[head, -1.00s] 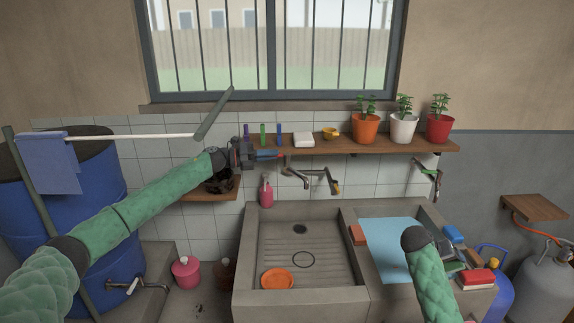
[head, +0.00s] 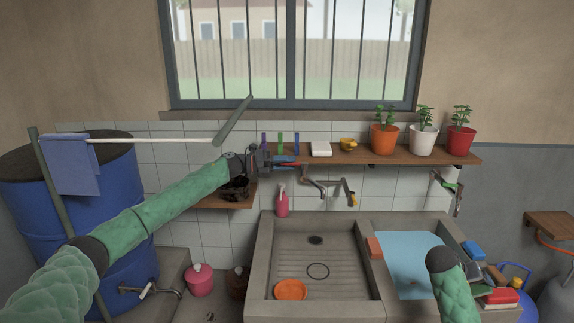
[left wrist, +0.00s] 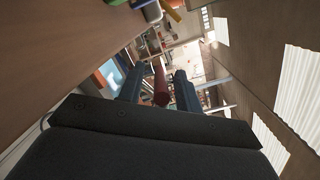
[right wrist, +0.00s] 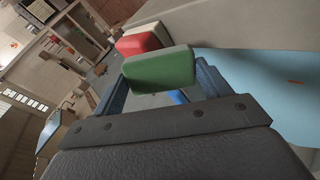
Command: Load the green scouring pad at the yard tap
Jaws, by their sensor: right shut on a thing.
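The green scouring pad (right wrist: 160,70) is a block between the fingers of my right gripper (right wrist: 160,85), which is shut on it. In the head view the right gripper (head: 482,280) is at the right basin's right rim, partly behind my forearm. My left gripper (head: 283,161) is at the shelf's left end. In the left wrist view its fingers (left wrist: 158,88) are apart, with a dark red thing (left wrist: 160,85) between them and gaps at both sides. A wall tap (head: 340,188) hangs over the basins, and another tap (head: 448,183) is at the right. Which is the yard tap is unclear.
The left basin (head: 345,255) holds an orange dish (head: 290,290). The right basin has blue water (head: 405,255); a brick-red block (head: 375,247), blue block (head: 474,250) and red-white block (head: 502,297) lie on its rims. Potted plants (head: 384,138) stand on the shelf (head: 400,152).

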